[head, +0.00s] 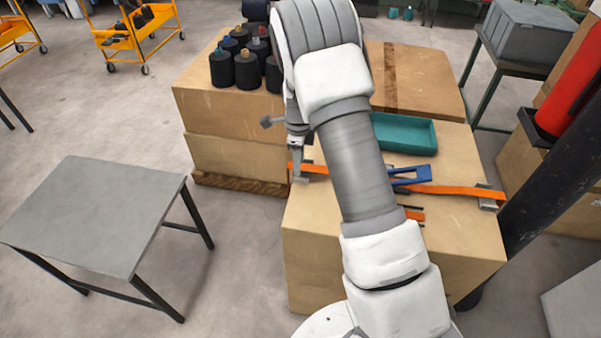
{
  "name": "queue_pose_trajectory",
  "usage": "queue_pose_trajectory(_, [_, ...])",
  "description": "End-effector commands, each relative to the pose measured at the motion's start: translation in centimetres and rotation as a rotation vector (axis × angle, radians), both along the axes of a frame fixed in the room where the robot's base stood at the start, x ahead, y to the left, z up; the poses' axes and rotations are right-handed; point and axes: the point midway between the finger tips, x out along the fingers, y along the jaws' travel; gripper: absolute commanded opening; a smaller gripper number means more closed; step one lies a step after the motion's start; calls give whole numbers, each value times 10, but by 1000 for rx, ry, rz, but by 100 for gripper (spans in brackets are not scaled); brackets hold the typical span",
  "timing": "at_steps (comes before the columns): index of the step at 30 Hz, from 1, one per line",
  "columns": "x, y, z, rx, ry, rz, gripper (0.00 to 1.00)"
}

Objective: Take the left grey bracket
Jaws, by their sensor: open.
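An orange strap (450,190) runs across the top of the cardboard box (390,268) in front of me. At its left end a small grey bracket (302,178) shows, partly hidden by my gripper (297,163). A second grey bracket (488,198) sits at the strap's right end, near the box's right edge. My gripper points down at the left bracket and is open. I cannot tell whether its fingers touch the bracket or are around it. My arm hides the middle of the strap.
A teal tray (404,134) and a blue tool (410,180) lie on the box, right of my arm. A dark post (548,160) rises at right; a grey table (95,215) stands at left.

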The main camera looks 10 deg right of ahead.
Motion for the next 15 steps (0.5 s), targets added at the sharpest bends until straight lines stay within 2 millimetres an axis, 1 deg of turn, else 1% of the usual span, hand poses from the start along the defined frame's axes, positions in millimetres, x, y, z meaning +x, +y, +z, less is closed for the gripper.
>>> queue_pose_trajectory(2, [0,0,-5,0,0,-1,44])
queue_pose_trajectory(10, [-1,2,-44,-1,1,-1,44])
queue_pose_trajectory(12, [-1,2,-49,0,1,-1,44])
queue_pose_trajectory(15, [-1,3,-52,1,-1,0,44])
